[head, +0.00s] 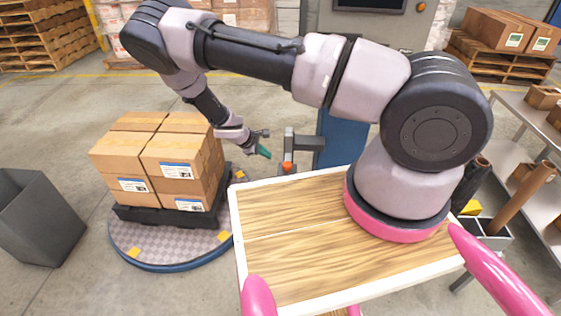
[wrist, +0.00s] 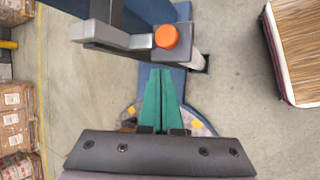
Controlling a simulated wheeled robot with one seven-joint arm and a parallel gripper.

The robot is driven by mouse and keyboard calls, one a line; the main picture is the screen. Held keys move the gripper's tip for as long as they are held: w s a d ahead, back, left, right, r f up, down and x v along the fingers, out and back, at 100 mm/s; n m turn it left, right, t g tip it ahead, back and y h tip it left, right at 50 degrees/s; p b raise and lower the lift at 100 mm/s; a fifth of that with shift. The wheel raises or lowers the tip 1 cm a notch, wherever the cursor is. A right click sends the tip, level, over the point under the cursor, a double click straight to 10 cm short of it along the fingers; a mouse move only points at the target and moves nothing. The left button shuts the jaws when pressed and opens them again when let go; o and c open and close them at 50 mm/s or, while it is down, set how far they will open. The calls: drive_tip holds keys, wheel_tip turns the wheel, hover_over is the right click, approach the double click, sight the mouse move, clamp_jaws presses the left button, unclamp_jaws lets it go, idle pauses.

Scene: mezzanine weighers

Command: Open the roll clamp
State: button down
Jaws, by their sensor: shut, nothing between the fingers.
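The roll clamp appears to be the grey bracket and arm (head: 303,142) with a round orange knob (head: 287,165), in front of the blue mast (head: 333,135). In the wrist view the orange knob (wrist: 166,36) sits at the end of the grey arm (wrist: 100,33), near the top of the picture. My gripper (head: 267,155) has green fingers and hangs just left of the bracket. In the wrist view its fingertips (wrist: 161,71) lie together, pointing at the knob, with a small visible gap below it. The fingers are shut and empty. I cannot tell the clamp's state.
A round turntable (head: 165,258) bears a black pallet (head: 150,217) stacked with cartons (head: 165,160). A grey bin (head: 40,220) stands at the left. My wooden deck is at the front. Shelves (head: 510,140) stand at the right. Floor behind the cartons is open.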

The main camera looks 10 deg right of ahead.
sight(279, 169)
drive_tip(key=x, duration=1)
drive_tip(key=shift+d+f, duration=0.1)
drive_tip(key=shift+f, duration=0.2)
drive_tip(key=shift+r, duration=0.1)
